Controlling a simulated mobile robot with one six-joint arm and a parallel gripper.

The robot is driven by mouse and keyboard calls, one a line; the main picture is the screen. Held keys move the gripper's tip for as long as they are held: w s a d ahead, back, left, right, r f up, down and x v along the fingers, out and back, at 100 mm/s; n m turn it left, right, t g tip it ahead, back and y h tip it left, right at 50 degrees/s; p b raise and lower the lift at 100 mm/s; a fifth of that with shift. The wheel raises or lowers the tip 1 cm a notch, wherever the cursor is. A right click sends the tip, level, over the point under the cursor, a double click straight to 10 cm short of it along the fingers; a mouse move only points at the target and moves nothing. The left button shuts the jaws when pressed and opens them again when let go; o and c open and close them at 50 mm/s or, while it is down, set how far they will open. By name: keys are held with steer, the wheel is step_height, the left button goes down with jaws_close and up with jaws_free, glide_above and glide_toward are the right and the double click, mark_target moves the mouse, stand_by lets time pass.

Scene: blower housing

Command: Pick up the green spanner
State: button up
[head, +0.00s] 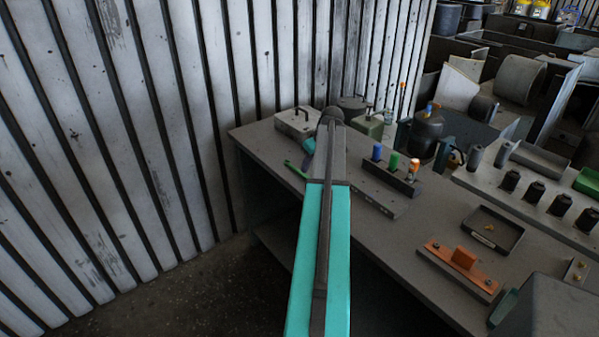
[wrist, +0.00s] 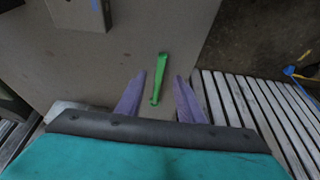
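The green spanner (head: 295,169) lies flat on the grey workbench, near its left edge, in the head view. In the wrist view the green spanner (wrist: 159,78) lies lengthwise on the bare bench top. My gripper (wrist: 159,78) has two purple fingers, spread apart and empty. The spanner shows between and beyond the fingertips, with bench visible on both sides of it. The height of the fingers above the bench is hard to tell. In the head view my arm hides most of the gripper and part of the bench around it.
The workbench (head: 400,262) carries a holder with coloured cylinders (head: 390,177), an orange part (head: 463,259) and a dark tray (head: 486,231). A light case (head: 297,122) stands at the back. A slatted wall (head: 180,110) rises just left of the bench.

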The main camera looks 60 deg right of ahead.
mark_target(305, 175)
steer(key=shift+w+f, duration=0.1)
steer(key=shift+f, duration=0.1)
steer(key=shift+f, duration=0.1)
steer(key=shift+p+x, duration=1.05)
steer(key=shift+x, duration=0.25)
steer(key=shift+p+x, duration=0.35)
steer(key=shift+x, duration=0.85)
steer(key=shift+c, duration=0.4)
jaws_close()
